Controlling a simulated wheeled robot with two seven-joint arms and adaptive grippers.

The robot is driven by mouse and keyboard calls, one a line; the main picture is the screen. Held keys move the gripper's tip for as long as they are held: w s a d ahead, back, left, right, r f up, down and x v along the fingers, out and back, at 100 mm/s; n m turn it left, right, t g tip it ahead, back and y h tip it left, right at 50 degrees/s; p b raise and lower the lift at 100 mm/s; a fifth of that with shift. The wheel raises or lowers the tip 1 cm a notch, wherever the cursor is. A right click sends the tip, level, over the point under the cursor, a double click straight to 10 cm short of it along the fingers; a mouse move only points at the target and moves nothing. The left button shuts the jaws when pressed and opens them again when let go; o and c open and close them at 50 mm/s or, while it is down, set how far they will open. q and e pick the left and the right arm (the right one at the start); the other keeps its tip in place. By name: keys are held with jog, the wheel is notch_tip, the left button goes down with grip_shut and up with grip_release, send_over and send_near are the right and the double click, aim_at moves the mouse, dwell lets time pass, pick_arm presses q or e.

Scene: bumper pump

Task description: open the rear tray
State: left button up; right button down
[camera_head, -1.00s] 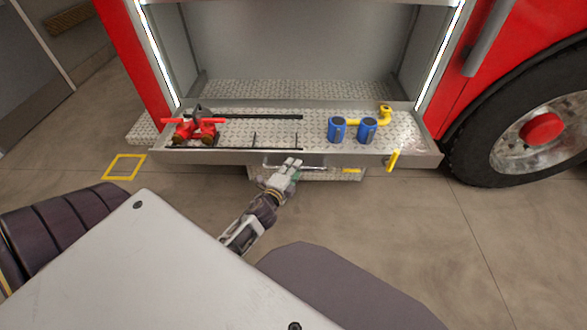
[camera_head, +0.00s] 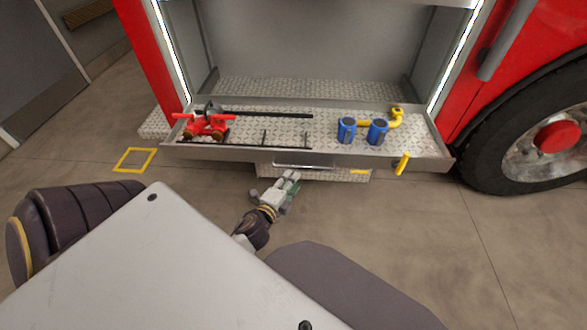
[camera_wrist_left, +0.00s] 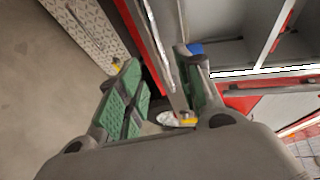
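The tray (camera_head: 230,153) is a shallow metal tray with a diamond-plate floor, standing out from the open compartment of a red truck. A thin bar handle (camera_head: 305,166) runs along its front face. My left gripper (camera_head: 291,177) is just below and in front of the handle, apart from it in the head view. In the left wrist view my left gripper (camera_wrist_left: 165,88) has its two green-padded fingers spread, with a grey bar or edge seen between them. I cannot tell whether they touch it. My right gripper is not in view.
The tray carries red valve fittings (camera_head: 204,128), blue couplings (camera_head: 377,132) and black rods. A yellow lever (camera_head: 402,163) sticks out at the front right. A diamond-plate step (camera_head: 335,174) lies below. A wheel (camera_head: 535,140) stands at right. The floor in front is clear.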

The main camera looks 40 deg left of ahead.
pick_arm(q)
jog(key=shift+v, duration=1.35)
jog(key=shift+f, duration=0.1)
